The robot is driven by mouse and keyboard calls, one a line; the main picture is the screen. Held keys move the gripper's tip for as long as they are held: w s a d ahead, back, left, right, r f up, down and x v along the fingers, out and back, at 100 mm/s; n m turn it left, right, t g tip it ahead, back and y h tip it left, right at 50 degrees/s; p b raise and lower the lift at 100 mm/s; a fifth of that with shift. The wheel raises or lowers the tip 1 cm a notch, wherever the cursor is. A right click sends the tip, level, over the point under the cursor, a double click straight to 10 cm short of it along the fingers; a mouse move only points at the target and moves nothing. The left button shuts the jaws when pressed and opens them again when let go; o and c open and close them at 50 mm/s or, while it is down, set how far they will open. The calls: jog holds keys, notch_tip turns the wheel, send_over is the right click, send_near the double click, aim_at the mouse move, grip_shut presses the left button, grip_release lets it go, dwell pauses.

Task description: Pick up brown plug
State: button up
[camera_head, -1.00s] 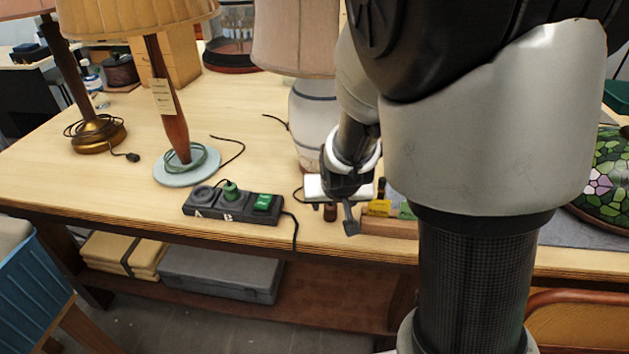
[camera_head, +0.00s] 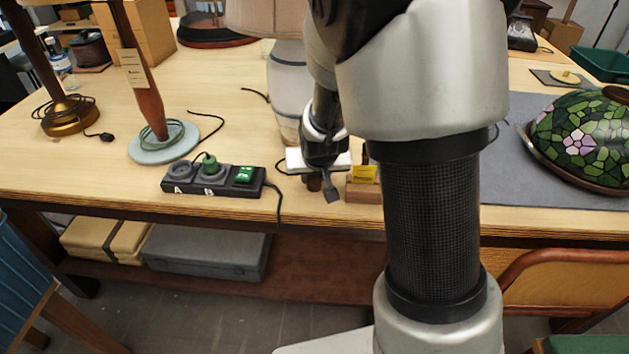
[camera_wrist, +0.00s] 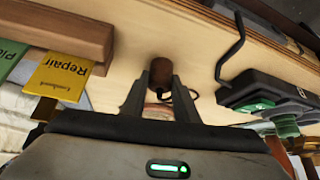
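The brown plug (camera_wrist: 161,72) is a small dark brown cylinder near the front edge of the wooden table. In the wrist view it sits at the fingertips of my gripper (camera_wrist: 160,86), with one finger on each side. The fingers are apart, and a narrow gap seems to show beside the plug; contact is not clear. A thin cord shows between and beside the fingers. In the head view the plug (camera_head: 314,184) is partly hidden by my gripper (camera_head: 325,186), which points down at the table from above it.
A black power strip (camera_head: 212,182) with a green plug lies left of my gripper. A wooden card holder (camera_head: 362,193) with a yellow "Repair" card stands close on the right. A white lamp base (camera_head: 288,85) is behind. A stained-glass shade (camera_head: 588,140) lies far right.

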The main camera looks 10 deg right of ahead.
jog(key=c, duration=0.4)
jog(key=shift+o, duration=0.2)
